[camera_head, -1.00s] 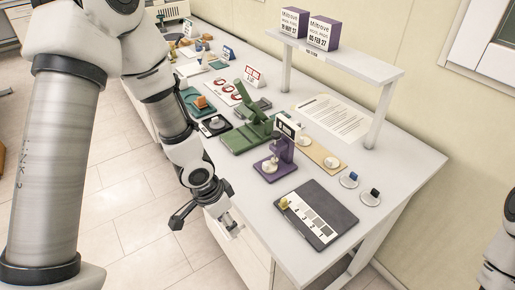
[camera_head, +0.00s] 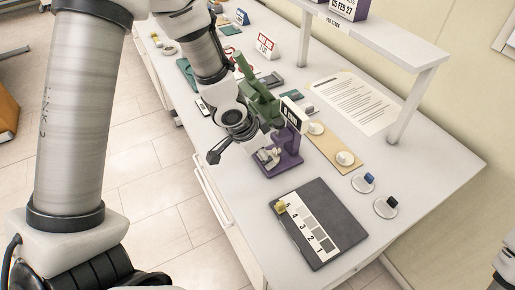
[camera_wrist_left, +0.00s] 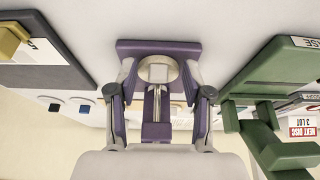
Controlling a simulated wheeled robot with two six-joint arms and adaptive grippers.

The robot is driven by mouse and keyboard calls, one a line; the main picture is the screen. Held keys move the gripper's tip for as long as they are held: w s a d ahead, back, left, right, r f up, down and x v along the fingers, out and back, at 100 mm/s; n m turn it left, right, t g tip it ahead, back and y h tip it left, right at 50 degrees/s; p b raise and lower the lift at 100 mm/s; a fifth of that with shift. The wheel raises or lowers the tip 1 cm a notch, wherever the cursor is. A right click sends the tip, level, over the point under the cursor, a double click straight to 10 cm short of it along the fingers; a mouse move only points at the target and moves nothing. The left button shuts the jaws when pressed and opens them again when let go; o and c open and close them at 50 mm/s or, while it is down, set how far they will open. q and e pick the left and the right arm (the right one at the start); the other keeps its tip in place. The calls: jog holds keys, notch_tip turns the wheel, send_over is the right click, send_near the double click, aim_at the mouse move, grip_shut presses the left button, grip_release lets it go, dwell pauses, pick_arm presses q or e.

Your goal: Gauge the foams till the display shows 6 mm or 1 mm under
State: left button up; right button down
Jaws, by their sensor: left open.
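A purple gauge (camera_head: 288,160) stands on the table with its display (camera_head: 292,115) turned to the side; the reading is too small to tell. My left gripper (camera_wrist_left: 158,80) is open, its fingers on either side of the gauge's round cream plate. A pale square piece (camera_wrist_left: 158,73) shows over that plate; I cannot tell whether it is foam or part of the gauge. A yellow foam (camera_head: 281,207) sits at the upper left of a dark mat (camera_head: 338,208) with a numbered strip (camera_head: 308,226).
A green press (camera_head: 258,97) stands close behind the gauge. A tan board (camera_head: 331,146) with white discs lies right of it. Discs with a blue piece (camera_head: 368,178) and a black piece (camera_head: 391,201) lie nearer. A shelf post (camera_head: 410,105) stands at the right.

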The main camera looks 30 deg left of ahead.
pick_arm(q)
jog(key=shift+w+f, duration=0.25)
jog(key=shift+w, duration=0.1)
jog(key=shift+s+r, duration=0.35)
jog(key=shift+s, duration=0.3)
jog(key=c, duration=0.5)
grip_shut()
jog(key=shift+w+r+p, duration=0.15)
jog(key=shift+w+p, duration=0.15)
jog(key=shift+p, duration=0.1)
